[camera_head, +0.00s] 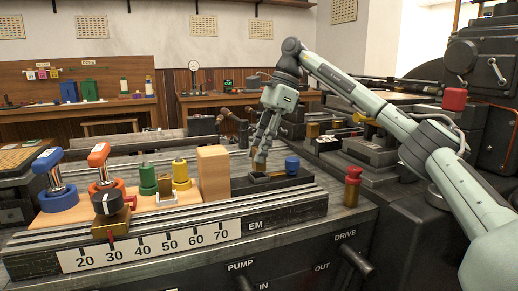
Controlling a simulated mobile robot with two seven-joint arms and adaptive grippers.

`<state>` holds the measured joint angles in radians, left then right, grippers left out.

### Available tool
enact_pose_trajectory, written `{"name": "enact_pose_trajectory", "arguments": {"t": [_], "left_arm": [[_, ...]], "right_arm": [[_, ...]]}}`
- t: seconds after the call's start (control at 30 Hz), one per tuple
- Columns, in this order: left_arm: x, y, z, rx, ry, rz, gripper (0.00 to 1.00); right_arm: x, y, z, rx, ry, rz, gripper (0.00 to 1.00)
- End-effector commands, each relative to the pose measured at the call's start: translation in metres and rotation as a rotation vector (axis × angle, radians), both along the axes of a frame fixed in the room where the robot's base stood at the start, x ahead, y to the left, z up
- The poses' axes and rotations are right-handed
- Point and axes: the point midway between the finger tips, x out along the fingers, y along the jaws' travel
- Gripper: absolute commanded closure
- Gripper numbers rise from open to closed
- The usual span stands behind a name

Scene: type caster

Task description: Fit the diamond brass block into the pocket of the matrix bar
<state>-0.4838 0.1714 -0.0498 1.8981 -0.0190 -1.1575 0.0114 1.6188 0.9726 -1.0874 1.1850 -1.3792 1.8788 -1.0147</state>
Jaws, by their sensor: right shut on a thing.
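My right gripper (259,164) points down over the dark matrix bar (298,181), at the right part of the bench. It is shut on a small brass piece (259,175), which I take to be the diamond brass block. Only a little of that piece shows at the fingertips, at the bar's top, and its diamond shape cannot be made out. The pocket is hidden by the fingers and the piece. I cannot tell whether the block is in the pocket or just above it. My left gripper is not in view.
A blue knob (292,165) stands just right of the gripper. A tall wooden block (213,174) stands to its left, beside yellow (180,172) and green (148,178) knobs. Orange (99,160) and blue (55,185) handles stand farther left. A red-topped brass post (353,186) is at right.

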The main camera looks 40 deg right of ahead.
Motion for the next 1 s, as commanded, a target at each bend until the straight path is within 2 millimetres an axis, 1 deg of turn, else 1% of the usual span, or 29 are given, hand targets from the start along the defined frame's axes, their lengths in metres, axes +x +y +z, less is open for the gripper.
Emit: {"name": "enact_pose_trajectory", "arguments": {"t": [0.17, 0.5, 1.0], "left_arm": [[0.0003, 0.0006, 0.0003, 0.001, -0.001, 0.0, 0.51], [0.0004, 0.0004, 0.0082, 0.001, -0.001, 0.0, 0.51], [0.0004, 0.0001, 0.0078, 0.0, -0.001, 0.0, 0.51]], "right_arm": [[0.0, 0.0001, 0.0007, 0.001, -0.001, 0.0, 1.0], [-0.0002, 0.0001, 0.0017, 0.001, 0.0, 0.0, 1.0], [-0.0001, 0.0002, 0.0006, 0.001, -0.001, 0.0, 1.0]]}}
